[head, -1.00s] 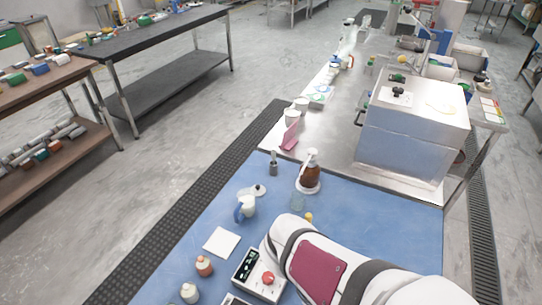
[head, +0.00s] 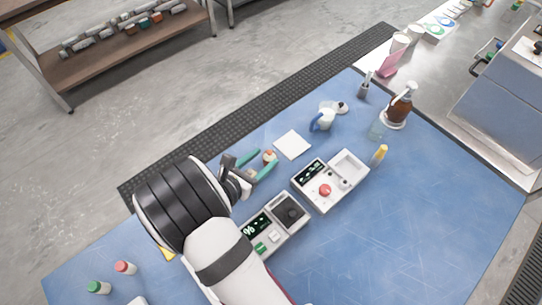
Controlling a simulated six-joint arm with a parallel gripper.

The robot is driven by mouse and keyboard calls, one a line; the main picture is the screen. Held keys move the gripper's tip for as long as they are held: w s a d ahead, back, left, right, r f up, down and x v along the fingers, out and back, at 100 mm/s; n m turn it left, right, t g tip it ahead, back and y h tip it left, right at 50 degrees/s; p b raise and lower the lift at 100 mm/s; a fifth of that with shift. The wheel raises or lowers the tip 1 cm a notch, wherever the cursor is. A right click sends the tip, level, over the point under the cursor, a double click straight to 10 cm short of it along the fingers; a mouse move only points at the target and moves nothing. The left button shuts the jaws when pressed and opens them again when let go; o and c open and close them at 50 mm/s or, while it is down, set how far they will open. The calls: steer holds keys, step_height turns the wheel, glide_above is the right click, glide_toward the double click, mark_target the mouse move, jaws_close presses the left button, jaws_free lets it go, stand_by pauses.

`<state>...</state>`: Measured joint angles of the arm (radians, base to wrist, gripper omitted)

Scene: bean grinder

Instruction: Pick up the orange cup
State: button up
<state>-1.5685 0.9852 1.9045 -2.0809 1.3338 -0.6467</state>
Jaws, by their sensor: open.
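A small container with an orange top (head: 269,155) stands on the blue table beside a white square pad. It is the only orange item I make out near my gripper, but I cannot tell for sure that it is the orange cup. My gripper (head: 264,160) has teal fingers spread open. Their tips lie around or just in front of this container in the picture. I cannot tell whether they touch it. Part of the container is hidden by the fingers.
Near the gripper are the white pad (head: 292,145), a white device with a red knob (head: 331,181) and another device with a dark display (head: 256,227). The right side of the blue table is clear.

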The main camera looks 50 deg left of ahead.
mark_target(268, 153)
steer(key=x, duration=0.4)
steer(key=shift+w+a+f, duration=0.15)
steer(key=shift+w+a, duration=0.05)
steer(key=shift+a, duration=0.1)
jaws_close()
